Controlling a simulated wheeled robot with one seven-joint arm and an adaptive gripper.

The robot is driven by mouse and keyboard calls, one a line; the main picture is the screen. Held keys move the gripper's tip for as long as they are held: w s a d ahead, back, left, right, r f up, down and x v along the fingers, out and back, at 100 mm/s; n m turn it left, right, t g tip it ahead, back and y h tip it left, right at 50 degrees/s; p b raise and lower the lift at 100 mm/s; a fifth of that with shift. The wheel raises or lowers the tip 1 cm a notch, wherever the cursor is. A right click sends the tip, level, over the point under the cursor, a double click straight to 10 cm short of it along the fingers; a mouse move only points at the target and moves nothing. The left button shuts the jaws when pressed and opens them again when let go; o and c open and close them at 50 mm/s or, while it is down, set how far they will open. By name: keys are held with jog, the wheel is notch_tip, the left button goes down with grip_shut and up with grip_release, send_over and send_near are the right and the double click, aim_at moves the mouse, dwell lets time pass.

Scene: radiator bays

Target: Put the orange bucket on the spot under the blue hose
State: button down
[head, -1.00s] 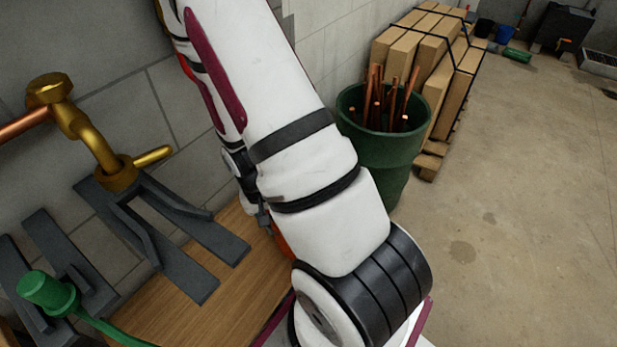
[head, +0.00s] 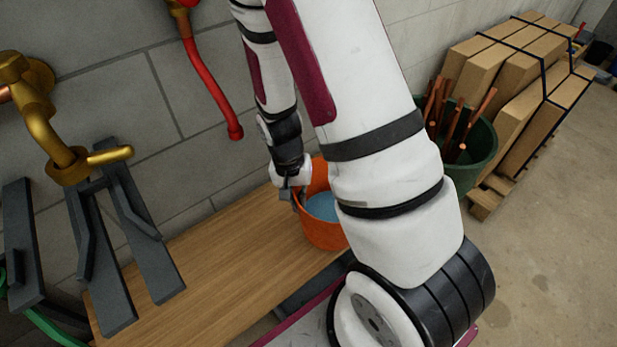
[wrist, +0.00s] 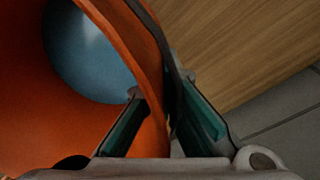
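The orange bucket (head: 322,232) is at the right end of the wooden bench in the head view, partly hidden by my arm. Something blue, like water, shows inside it. My gripper (head: 291,190) is at its left rim. In the wrist view, one finger of my gripper (wrist: 160,105) is inside the bucket (wrist: 25,125) and one outside, with the bucket wall between them. I cannot tell whether the bucket's base touches the bench. No blue hose and no spot under one are in view.
A red hose (head: 212,95) hangs from the wall left of the bucket. A brass tap (head: 65,150) and dark metal brackets (head: 140,240) are further left. The wooden bench (head: 225,255) is clear between brackets and bucket. A green bin (head: 480,155) with copper pipes stands at right.

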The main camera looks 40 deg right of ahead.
jog(key=w+d+f+b, duration=0.1)
jog(key=w+d+f, duration=0.1)
jog(key=w, duration=0.4)
jog(key=w+d+f, duration=0.2)
jog(key=w+d, duration=0.2)
jog(key=w, duration=0.2)
jog(key=shift+d+f+b, duration=0.25)
jog(key=shift+f+b, duration=0.1)
jog(key=shift+b, duration=0.05)
jog(key=shift+w+f, duration=0.1)
jog(key=c, duration=1.8)
grip_release()
notch_tip(320, 180, up, 8)
jog(key=p, duration=0.1)
jog(key=shift+w+a+f, duration=0.2)
jog(key=shift+w+a, duration=0.05)
jog(key=shift+a, duration=0.15)
